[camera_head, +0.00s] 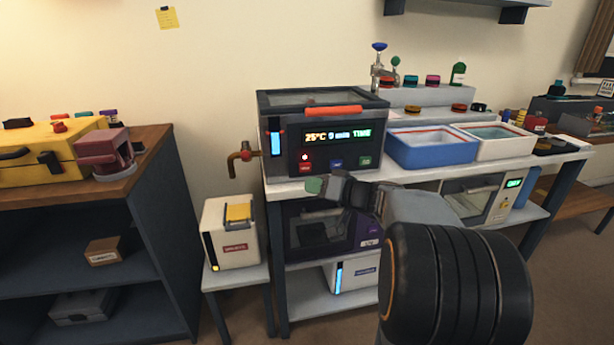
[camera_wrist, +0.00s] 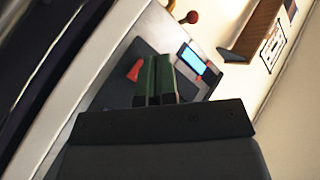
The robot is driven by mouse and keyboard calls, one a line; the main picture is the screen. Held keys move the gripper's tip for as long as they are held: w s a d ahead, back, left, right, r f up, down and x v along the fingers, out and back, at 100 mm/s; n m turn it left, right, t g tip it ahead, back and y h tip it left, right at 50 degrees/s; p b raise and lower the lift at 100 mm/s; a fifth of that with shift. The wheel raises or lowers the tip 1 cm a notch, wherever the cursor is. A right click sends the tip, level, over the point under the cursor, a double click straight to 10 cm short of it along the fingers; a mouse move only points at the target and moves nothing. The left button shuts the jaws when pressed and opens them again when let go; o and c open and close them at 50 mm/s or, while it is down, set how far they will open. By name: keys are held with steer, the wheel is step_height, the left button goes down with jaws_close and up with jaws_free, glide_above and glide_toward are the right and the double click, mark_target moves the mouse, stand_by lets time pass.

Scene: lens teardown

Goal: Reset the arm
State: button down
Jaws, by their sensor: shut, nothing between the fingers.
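In the wrist view the green fingers (camera_wrist: 156,80) stand side by side, shut and empty. My arm reaches in from the lower right of the head view, and its large dark joint hides part of the lower shelf.
The bench holds a machine (camera_head: 325,140) with a lit display, a blue basin (camera_head: 432,150) and a white basin (camera_head: 497,150). A small white box (camera_head: 232,245) stands on a stool at left. A dark cabinet (camera_head: 165,230) stands further left. Floor shows between cabinet and stool.

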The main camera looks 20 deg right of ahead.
steer(key=shift+s+a, duration=0.1)
steer(key=shift+s, duration=0.35)
steer(key=s+a+r+g+h+p, duration=0.2)
steer(key=s+a+r+g+p, duration=0.8)
steer(key=p, duration=0.5)
steer(key=s+r+h+p, duration=0.7)
steer(key=s+r+p, duration=0.1)
steer(key=p, duration=0.8)
steer(key=shift+s+a+n, duration=0.2)
steer(key=shift+s+n, duration=0.2)
steer(key=shift+s, duration=0.05)
